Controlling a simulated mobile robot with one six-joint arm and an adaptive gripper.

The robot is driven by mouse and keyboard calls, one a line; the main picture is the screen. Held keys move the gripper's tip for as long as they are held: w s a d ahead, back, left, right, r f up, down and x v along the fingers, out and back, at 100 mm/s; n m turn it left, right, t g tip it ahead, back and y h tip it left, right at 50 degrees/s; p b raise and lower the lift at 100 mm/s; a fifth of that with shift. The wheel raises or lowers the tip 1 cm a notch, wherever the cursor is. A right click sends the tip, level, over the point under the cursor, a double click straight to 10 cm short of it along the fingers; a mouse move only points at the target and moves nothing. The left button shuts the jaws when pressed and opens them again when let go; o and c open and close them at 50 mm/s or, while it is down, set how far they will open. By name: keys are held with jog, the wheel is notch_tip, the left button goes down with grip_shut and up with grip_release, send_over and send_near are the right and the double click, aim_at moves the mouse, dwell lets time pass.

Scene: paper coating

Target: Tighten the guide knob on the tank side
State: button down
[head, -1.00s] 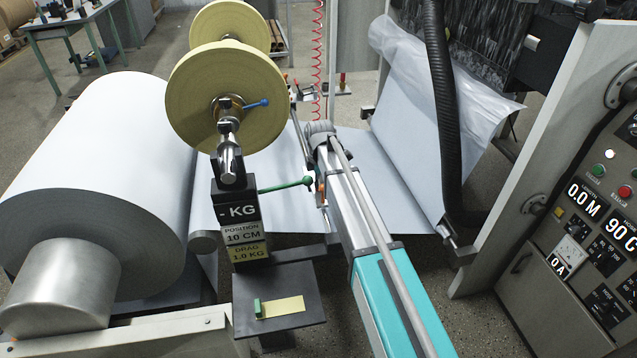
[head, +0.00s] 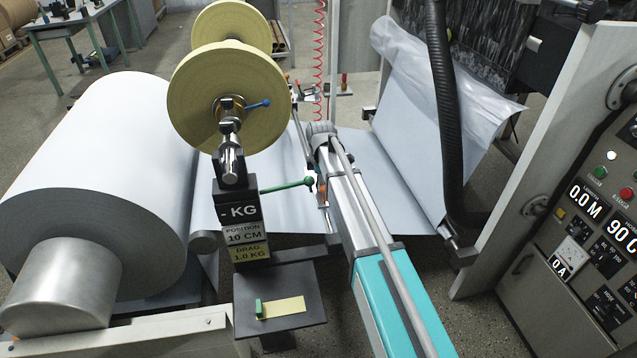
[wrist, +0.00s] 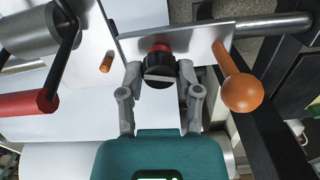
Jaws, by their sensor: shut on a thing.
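A black knob (wrist: 160,66) with a red collar stands on a pale metal guide plate (wrist: 205,40) in the wrist view. My gripper (wrist: 159,77) has one grey finger on each side of the knob and is shut on it. The fingers partly cover the knob's sides. A dark slot with a light bar crosses the knob's face. In the head view my arm reaches away over the white web, and its own links hide the gripper and the knob.
An orange ball lever (wrist: 243,92) is close right of my gripper. A red-handled lever (wrist: 28,104) is at the left. In the head view, a large white roll (head: 95,150) and yellow discs (head: 210,105) stand left of my arm; a black hose (head: 447,130) hangs to its right.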

jog(key=m, duration=0.4)
jog(key=shift+d, duration=0.2)
jog(key=m, duration=0.8)
jog(key=shift+s+m, duration=0.1)
jog(key=shift+m, duration=1.8)
jog(key=c, duration=0.6)
grip_release()
jog(key=shift+a, duration=0.1)
